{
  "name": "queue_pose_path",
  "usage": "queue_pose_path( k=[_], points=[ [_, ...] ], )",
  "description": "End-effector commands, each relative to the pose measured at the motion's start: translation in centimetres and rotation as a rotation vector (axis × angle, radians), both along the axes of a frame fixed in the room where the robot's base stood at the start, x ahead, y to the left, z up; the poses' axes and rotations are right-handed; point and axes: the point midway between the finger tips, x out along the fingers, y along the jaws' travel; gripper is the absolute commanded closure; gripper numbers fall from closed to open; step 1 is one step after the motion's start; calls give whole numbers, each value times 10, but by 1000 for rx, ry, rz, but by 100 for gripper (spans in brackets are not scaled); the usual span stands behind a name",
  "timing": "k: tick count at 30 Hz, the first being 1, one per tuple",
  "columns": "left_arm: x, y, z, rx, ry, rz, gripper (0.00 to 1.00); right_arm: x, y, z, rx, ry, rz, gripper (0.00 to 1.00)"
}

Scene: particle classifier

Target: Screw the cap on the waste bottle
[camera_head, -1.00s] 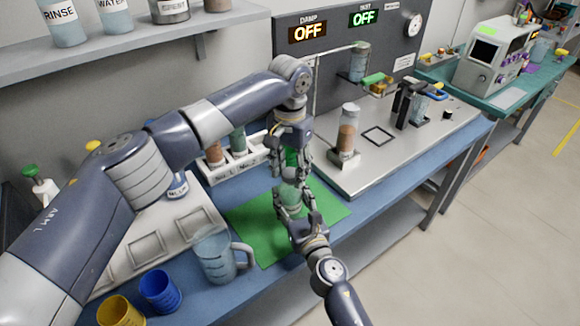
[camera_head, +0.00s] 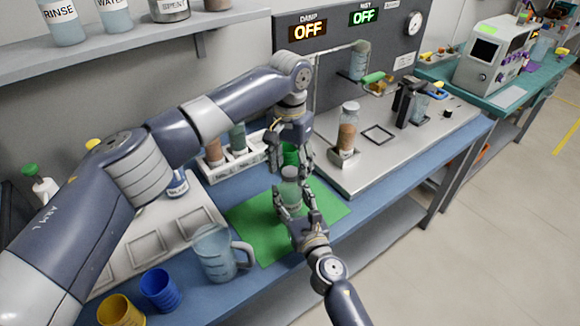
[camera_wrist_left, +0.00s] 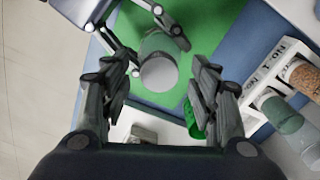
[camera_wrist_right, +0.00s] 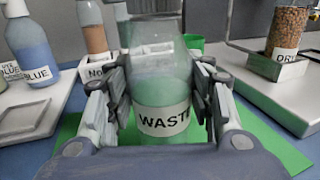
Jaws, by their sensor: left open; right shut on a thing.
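The waste bottle (camera_head: 290,190) is clear with greenish contents, and its WASTE label faces the right wrist view (camera_wrist_right: 160,122). It looks upright over the green mat (camera_head: 249,222); its base is hidden. My right gripper (camera_head: 295,203) is shut on the bottle's body from the front. My left gripper (camera_head: 290,165) is open and empty, pointing down above the bottle's top. In the left wrist view a pale grey round top (camera_wrist_left: 158,73) shows on the bottle between the open fingers. I cannot tell for certain whether it is the cap or the bare mouth.
A green cup (camera_wrist_left: 193,118) stands behind the bottle. A white rack (camera_head: 240,165) with bottles is behind left, a clear jug (camera_head: 215,255) front left, beside blue (camera_head: 160,290) and yellow (camera_head: 120,311) cups. A metal station (camera_head: 400,140) is right.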

Motion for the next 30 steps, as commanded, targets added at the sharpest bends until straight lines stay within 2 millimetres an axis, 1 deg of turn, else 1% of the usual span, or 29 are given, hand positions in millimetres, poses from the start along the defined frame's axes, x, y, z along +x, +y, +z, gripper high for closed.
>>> queue_pose_path(
  k=[5,9,12,15,18,21,29,30],
  points=[
    [1,-1,33,-1,-4,-1,45,0,0,-1,-2,2,-1,100],
    [0,-1,64,-2,-3,-1,45,0,0,-1,-2,2,-1,100],
    [0,-1,83,-2,-3,0,45,0,0,-1,-2,2,0,100],
    [0,-1,99,-2,-3,0,45,0,0,-1,-2,2,0,100],
    [0,0,108,-1,-1,-1,45,0,0,-1,-2,2,0,100],
    [0,0,113,0,0,0,45,0,0,-1,-1,1,0,100],
    [0,0,114,0,0,-1,45,0,0,-1,-1,1,0,100],
    [0,0,114,0,0,-1,45,0,0,-1,-1,1,0,47]
  ],
)
